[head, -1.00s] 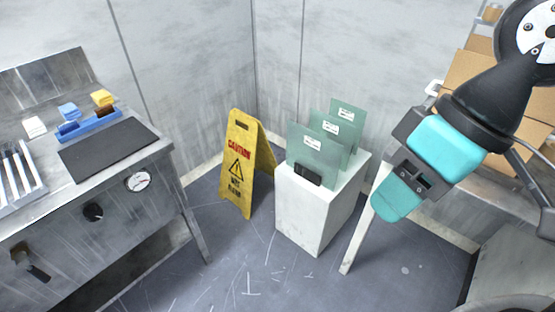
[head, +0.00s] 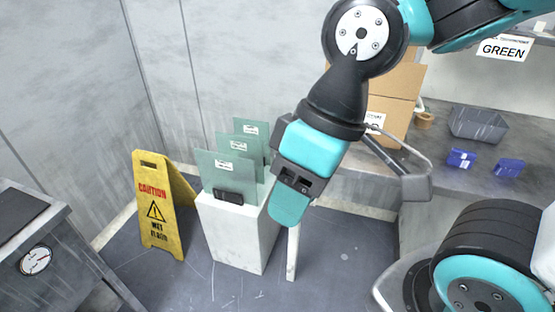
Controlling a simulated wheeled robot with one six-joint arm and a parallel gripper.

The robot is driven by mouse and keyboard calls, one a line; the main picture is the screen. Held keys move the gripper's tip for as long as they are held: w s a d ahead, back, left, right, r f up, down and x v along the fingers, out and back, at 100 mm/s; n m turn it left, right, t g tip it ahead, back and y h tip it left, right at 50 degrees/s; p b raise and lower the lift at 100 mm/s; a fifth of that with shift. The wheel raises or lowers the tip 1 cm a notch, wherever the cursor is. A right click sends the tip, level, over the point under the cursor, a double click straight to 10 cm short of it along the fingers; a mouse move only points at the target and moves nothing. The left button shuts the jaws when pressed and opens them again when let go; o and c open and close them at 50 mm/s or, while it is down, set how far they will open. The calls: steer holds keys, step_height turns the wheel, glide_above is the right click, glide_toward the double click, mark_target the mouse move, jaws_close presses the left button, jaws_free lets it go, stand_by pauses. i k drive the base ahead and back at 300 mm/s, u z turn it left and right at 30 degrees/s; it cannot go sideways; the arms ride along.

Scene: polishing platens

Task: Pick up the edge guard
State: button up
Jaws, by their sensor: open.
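No label in view names the edge guard, so I cannot tell for certain which thing it is. A small dark block (head: 228,196) sits at the foot of the front green pane (head: 222,168) on a white pedestal (head: 236,240), and may be it. My gripper (head: 288,212) hangs in the middle of the head view, pointing down. It appears in front of the pedestal's right side, with no contact visible. It is open, seen side-on, and no held object shows. It hides part of the pedestal's right edge.
A yellow caution sign (head: 160,205) stands left of the pedestal. A metal bench (head: 65,235) is at the left. At the right, a worktop (head: 450,180) holds cardboard boxes (head: 398,90), a grey bin (head: 478,125) and blue boxes (head: 461,158). Some floor is clear in front of the pedestal.

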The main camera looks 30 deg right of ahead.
mark_target(505, 168)
steer(key=z, duration=2.25)
steer(key=k, duration=0.6)
steer(key=z, duration=0.9)
steer(key=i, duration=1.1)
steer(key=u, duration=1.15)
steer(key=i, duration=0.45)
steer(key=u, duration=0.5)
